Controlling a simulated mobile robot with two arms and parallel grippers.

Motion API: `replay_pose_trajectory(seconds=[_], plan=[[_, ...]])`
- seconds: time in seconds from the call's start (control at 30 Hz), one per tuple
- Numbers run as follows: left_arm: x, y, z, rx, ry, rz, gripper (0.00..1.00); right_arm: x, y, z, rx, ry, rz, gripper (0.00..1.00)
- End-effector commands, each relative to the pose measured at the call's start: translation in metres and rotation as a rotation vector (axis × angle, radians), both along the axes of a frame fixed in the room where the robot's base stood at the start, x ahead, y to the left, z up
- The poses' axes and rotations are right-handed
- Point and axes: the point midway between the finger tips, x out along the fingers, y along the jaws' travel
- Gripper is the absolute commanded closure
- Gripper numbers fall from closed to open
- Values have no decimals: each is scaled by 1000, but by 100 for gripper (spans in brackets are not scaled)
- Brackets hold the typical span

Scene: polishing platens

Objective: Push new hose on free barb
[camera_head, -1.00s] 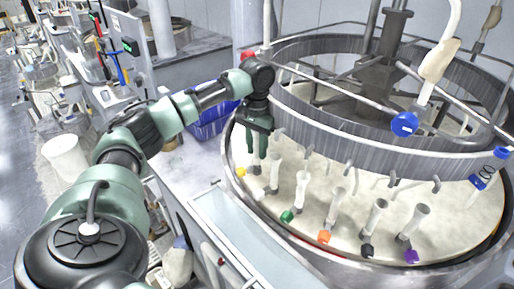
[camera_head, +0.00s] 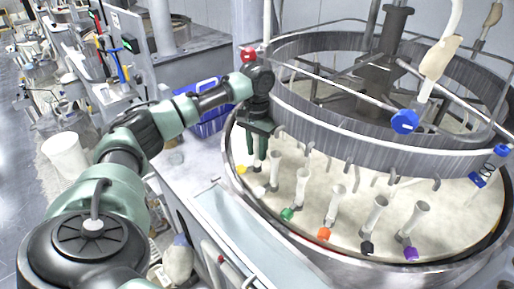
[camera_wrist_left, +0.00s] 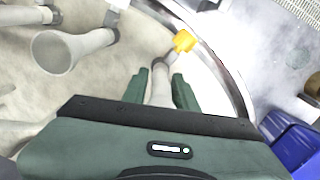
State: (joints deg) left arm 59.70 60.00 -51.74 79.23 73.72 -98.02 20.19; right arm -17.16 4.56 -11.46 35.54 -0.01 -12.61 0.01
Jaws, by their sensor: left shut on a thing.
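My left gripper (camera_head: 259,152) is at the left rim of the round polishing machine, pointing down. Its green fingers are shut around a pale hose (camera_wrist_left: 161,88), with a yellow fitting (camera_wrist_left: 183,42) beyond it at the hose's lower end. The yellow fitting also shows in the head view (camera_head: 242,169), beside the rim. I cannot tell whether the hose is seated on a barb. A flared pale hose (camera_wrist_left: 65,50) stands beside the gripper in the wrist view. My right gripper is not in view.
Several upright hoses with green (camera_head: 287,214), orange (camera_head: 323,234), black (camera_head: 367,248) and purple (camera_head: 411,254) fittings line the machine's front rim. Small hooked outlets hang along the grey ring (camera_head: 340,140) behind. A blue basket (camera_head: 212,122) stands left of the machine.

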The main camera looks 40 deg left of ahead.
Motion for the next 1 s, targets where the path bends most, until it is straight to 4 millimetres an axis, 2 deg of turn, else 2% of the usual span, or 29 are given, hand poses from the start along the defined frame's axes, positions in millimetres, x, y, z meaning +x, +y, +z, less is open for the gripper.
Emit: replay_pose_trajectory(seconds=[0.6, 0.63, 0.7, 1.0], plan=[[0, 0, -16, 0, 0, 0, 100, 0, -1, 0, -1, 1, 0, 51], [0, 0, -15, 0, 0, 0, 66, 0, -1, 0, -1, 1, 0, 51], [0, 0, -15, 0, 0, 0, 47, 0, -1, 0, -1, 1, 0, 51], [0, 0, -15, 0, 0, 0, 46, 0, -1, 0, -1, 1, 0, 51]])
